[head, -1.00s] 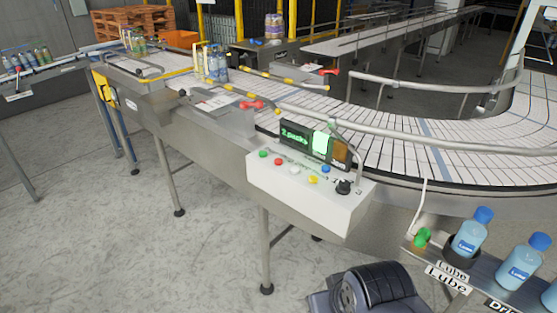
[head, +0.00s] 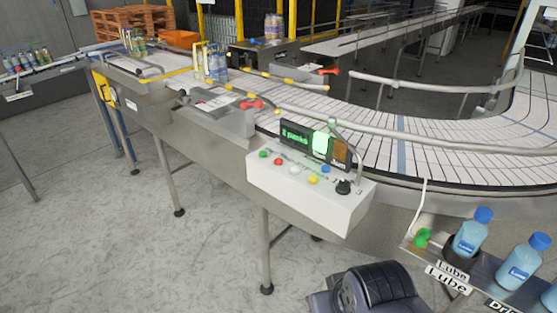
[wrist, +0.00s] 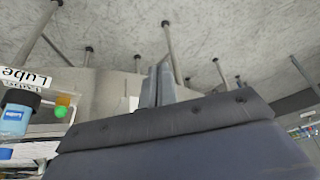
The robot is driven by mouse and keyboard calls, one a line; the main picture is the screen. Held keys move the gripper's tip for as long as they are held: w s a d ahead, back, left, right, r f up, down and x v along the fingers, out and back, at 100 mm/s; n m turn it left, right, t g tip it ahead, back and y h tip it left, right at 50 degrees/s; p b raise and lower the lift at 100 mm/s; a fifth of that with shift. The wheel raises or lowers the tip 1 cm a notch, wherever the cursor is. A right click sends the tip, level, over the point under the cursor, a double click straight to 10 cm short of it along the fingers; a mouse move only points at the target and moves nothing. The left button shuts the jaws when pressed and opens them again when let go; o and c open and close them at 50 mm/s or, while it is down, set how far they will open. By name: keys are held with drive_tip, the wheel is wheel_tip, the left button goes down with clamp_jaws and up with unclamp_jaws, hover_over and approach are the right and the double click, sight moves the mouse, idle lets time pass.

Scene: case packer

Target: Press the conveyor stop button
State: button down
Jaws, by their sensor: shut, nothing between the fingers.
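A white control box (head: 300,203) is fixed to the conveyor's near side. Its sloping top holds a green button (head: 263,154), a red button (head: 278,161), a white button (head: 294,169), a yellow button (head: 312,179), a blue button (head: 325,168) and a black knob (head: 343,187). Their labels are too small to read. A display with green text and a lit green panel (head: 320,144) stands behind them. My gripper (wrist: 157,85) is shut and empty in the wrist view, apart from the buttons. It cannot be made out in the head view.
The slatted conveyor (head: 430,155) curves behind the box, with a metal guide rail (head: 420,138) along it. At the right, a shelf labelled Lube holds blue bottles (head: 473,233) and a green fitting (head: 422,238). Floor (head: 130,240) is clear at the left.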

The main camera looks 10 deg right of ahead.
idle(0.3)
drive_tip(key=w+a+r+m+t+y, duration=0.1)
drive_tip(key=w+a+r, duration=0.3)
drive_tip(key=w, duration=0.5)
drive_tip(key=w+a+r+m+t+y+b, duration=0.1)
drive_tip(key=w+a+r, duration=0.3)
drive_tip(key=w, duration=0.5)
drive_tip(key=w+a+r+m+t+y+b, duration=0.1)
drive_tip(key=w+a+r+y, duration=0.1)
drive_tip(key=w, duration=0.7)
drive_tip(key=a+r, duration=0.1)
drive_tip(key=a, duration=0.1)
drive_tip(key=shift+a+r+y, duration=0.3)
drive_tip(key=shift+a+r, duration=0.1)
